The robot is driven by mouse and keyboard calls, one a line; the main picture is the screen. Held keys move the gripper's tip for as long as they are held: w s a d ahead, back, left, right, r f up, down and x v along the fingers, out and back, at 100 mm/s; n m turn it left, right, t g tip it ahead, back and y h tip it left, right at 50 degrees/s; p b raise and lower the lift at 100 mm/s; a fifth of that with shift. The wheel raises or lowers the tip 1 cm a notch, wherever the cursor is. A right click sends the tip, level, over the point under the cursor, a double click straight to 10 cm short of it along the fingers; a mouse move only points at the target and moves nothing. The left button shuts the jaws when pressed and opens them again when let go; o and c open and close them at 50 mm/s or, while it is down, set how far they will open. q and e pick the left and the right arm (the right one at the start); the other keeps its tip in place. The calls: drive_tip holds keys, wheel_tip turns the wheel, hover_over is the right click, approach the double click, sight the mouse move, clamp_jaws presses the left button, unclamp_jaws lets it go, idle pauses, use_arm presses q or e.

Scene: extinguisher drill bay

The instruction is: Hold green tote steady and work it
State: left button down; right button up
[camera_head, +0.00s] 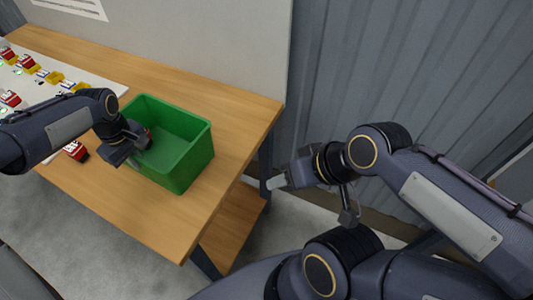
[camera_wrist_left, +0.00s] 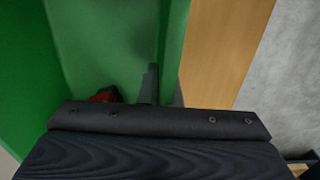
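The green tote (camera_head: 190,165) stands upright and open-topped on the wooden table, near its right end. My left gripper (camera_head: 132,158) is at the tote's left, near wall. In the left wrist view a dark finger (camera_wrist_left: 150,85) shows against the green tote wall (camera_wrist_left: 177,40); the other finger is mostly hidden, so whether they close on the wall is unclear. A small red object (camera_wrist_left: 105,95) shows beside the finger, partly hidden by the gripper. My right gripper (camera_head: 277,183) is off the table's right side, away from the tote, with its finger gap unclear.
The wooden table (camera_head: 235,100) has free room behind and right of the tote. A white board (camera_head: 95,85) at the left carries several small red, white and yellow items. A red item (camera_head: 75,151) lies near the left arm. A grey panel (camera_head: 210,40) stands behind.

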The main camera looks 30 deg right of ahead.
use_arm(q)
drive_tip(key=c, duration=1.6)
unclamp_jaws()
drive_tip(key=shift+o, duration=0.2)
drive_tip(key=shift+r, duration=0.15)
wheel_tip(320, 180, up, 12)
drive_tip(key=s+a+r+m+t+h, duration=0.1)
drive_tip(key=s+a+r, duration=0.3)
drive_tip(key=s+a, duration=0.35)
drive_tip(key=s+a+f+m+t+h, duration=0.1)
drive_tip(key=s+a+f+t, duration=0.1)
drive_tip(key=s, duration=0.9)
drive_tip(key=s+a+f+m+t+h, duration=0.1)
drive_tip(key=s+a+f+m+t, duration=0.1)
drive_tip(key=s, duration=0.9)
drive_tip(key=shift+a+f+m, duration=0.3)
drive_tip(key=shift+a+f, duration=0.4)
drive_tip(key=shift+a, duration=0.3)
